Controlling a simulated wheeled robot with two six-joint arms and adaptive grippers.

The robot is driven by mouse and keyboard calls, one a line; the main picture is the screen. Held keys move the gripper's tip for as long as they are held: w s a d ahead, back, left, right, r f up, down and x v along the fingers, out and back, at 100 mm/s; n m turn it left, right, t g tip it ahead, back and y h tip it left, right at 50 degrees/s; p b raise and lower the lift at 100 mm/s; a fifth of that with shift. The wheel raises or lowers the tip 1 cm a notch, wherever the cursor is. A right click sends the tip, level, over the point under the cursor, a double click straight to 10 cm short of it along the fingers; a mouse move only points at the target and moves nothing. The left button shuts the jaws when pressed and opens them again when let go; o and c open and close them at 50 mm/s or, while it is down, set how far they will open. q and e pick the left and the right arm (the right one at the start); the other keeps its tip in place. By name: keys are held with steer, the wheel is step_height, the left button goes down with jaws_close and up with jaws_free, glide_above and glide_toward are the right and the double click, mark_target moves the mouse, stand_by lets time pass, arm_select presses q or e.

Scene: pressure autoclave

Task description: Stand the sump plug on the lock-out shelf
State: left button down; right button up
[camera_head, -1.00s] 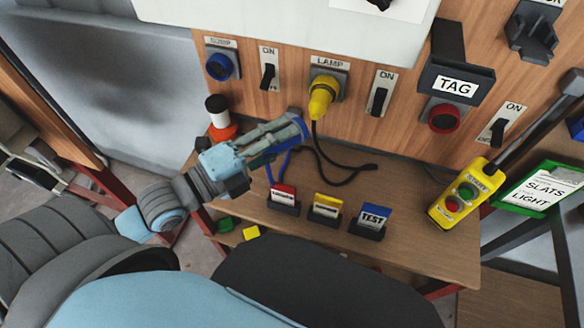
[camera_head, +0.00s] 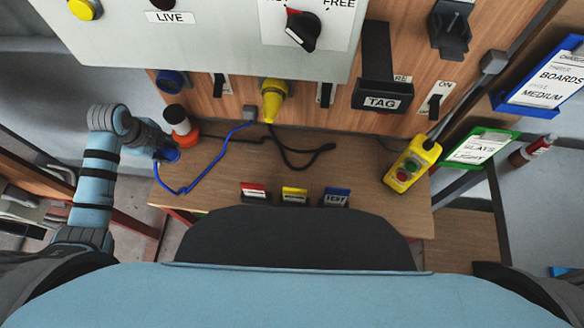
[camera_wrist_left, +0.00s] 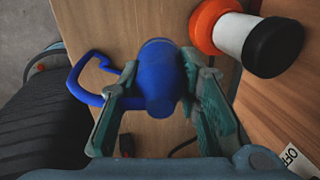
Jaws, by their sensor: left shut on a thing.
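The blue sump plug (camera_head: 172,155) is at the left end of the wooden lock-out shelf (camera_head: 225,178), just in front of the orange, white and black object. My left gripper (camera_head: 166,150) is shut on it. In the left wrist view, the fingers (camera_wrist_left: 160,75) clasp the blue plug body (camera_wrist_left: 160,92) from both sides, and the wooden surface lies behind it. Its blue cable (camera_head: 183,192) loops over the shelf toward the back. I cannot tell whether the plug touches the shelf. My right gripper is out of view.
The orange, white and black object (camera_head: 180,122) stands close by the plug. A yellow plug (camera_head: 272,100) sits in the panel with a black cable. Small cards (camera_head: 294,194) line the shelf's front edge. A yellow button box (camera_head: 412,163) is at the right. Mid-shelf is mostly clear.

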arm_select(q)
step_height(320, 180, up, 2)
steer(key=s+g+p, duration=0.2)
steer(key=b, duration=0.3)
glide_above(181, 181)
steer(key=shift+g, duration=0.3)
step_height(181, 181, down, 10)
steer(key=shift+w+f, duration=0.1)
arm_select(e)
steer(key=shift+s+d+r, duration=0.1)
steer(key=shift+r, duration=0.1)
arm_select(q)
steer(key=c, duration=1.2)
jaws_free()
